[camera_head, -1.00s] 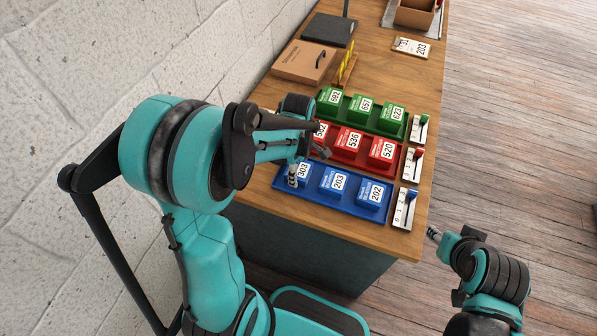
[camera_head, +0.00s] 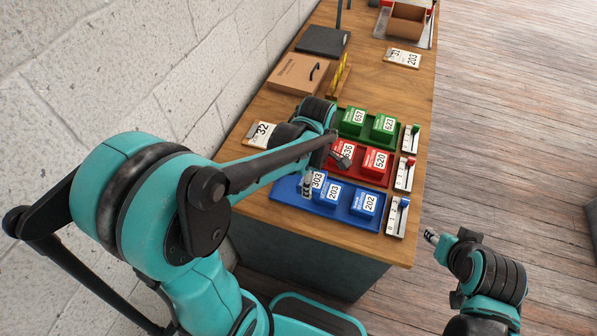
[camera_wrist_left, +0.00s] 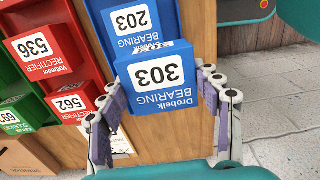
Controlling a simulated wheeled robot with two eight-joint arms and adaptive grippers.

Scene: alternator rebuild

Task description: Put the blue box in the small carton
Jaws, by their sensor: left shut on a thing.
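My left gripper (camera_head: 306,185) is shut on the blue box marked 303 (camera_head: 319,180), at the left end of the blue tray (camera_head: 285,189). In the left wrist view the fingers (camera_wrist_left: 165,98) stand on either side of this box (camera_wrist_left: 160,80), which looks raised and partly covers the blue box marked 203 (camera_wrist_left: 135,22). Blue boxes 203 (camera_head: 332,194) and 202 (camera_head: 364,203) sit in the tray. The small open brown carton (camera_head: 406,20) stands at the far right of the bench. My right gripper (camera_head: 431,237) is off the bench's right side; its jaws are too small to read.
Red (camera_head: 376,162) and green (camera_head: 385,126) boxes sit in trays behind the blue one. Slider counters (camera_head: 397,216) line the right edge. A closed brown box (camera_head: 300,73), a yellow holder (camera_head: 340,77) and a 203 card (camera_head: 403,58) lie farther back. Bench around the card is clear.

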